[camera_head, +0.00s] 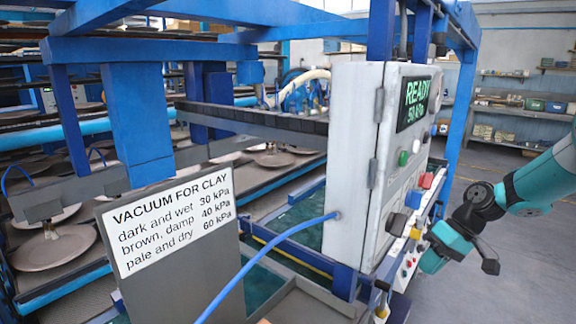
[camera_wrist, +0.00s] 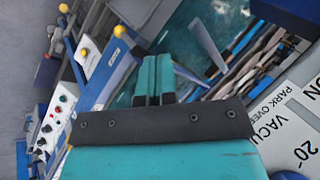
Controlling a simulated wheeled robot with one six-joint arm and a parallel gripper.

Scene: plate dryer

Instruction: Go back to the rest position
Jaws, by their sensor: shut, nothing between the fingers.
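My gripper (camera_head: 432,260) is at the end of my teal and black arm on the right in the head view. It is just right of the control box (camera_head: 352,165), close to its lower buttons, and points down and left. In the wrist view my gripper's two teal fingers (camera_wrist: 153,78) lie together, with nothing between them. Whether the fingertips touch anything cannot be told.
The box's display (camera_head: 413,101) reads READY 50 kPa. A sign (camera_head: 170,219) lists vacuum for clay. A blue hose (camera_head: 262,258) crosses the front. Plates (camera_head: 55,248) lie on racks at left. Open floor (camera_head: 520,220) lies at right.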

